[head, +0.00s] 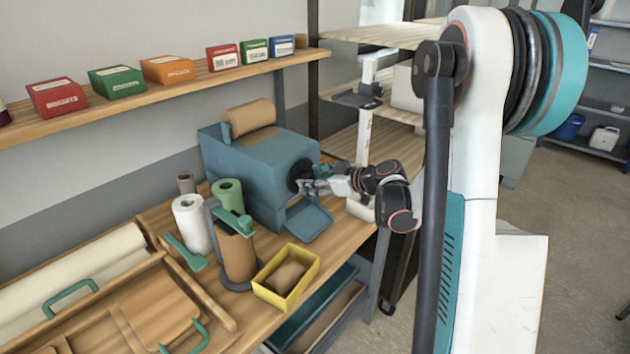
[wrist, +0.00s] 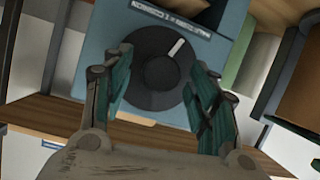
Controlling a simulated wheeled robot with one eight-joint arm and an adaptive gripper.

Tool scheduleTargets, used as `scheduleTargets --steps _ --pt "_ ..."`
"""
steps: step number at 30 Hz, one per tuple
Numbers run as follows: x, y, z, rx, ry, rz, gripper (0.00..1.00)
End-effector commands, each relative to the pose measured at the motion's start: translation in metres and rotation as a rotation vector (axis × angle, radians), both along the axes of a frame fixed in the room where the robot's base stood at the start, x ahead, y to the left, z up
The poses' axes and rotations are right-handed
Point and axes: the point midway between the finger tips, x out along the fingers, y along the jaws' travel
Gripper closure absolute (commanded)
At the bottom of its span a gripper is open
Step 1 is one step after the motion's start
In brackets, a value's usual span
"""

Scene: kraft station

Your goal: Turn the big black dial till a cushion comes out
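The big black dial (wrist: 160,68) is on the blue machine's front (wrist: 95,45). Its white mark points up and slightly right in the wrist view. In the head view the dial (head: 301,176) is partly hidden by my gripper (head: 318,184). My gripper (wrist: 158,88) has its two teal fingers spread, one at each side of the dial; I cannot tell whether they touch it. The blue machine (head: 255,165) carries a brown paper roll (head: 248,118) on top. Its blue outlet tray (head: 308,222) shows no cushion in the visible part.
A yellow bin (head: 272,294) with a brown paper piece (head: 286,276) stands on the bench in front of the machine. A brown roll on a stand (head: 238,255), a white roll (head: 192,224) and a green roll (head: 228,195) stand left. A shelf (head: 200,82) with small boxes runs above.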

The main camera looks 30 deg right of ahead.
Motion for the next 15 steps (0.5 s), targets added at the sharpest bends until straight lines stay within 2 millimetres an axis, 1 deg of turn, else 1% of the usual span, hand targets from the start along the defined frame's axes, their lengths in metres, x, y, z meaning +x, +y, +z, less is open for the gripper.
scheduleTargets --steps 1,2,3,5,6,15 --pt "-0.0001 0.0000 0.0000 0.000 0.000 0.000 0.59" --pt "-0.0001 0.0001 0.0000 0.000 0.000 0.000 0.66" --pt "-0.0001 0.0001 0.0000 0.000 0.000 0.000 0.75" --pt "-0.0001 0.0001 0.0000 0.000 0.000 0.000 0.89" --pt "-0.0001 0.0001 0.0000 0.000 0.000 0.000 0.90" --pt "-0.0001 -0.0002 -0.0004 0.020 0.007 0.001 0.90"
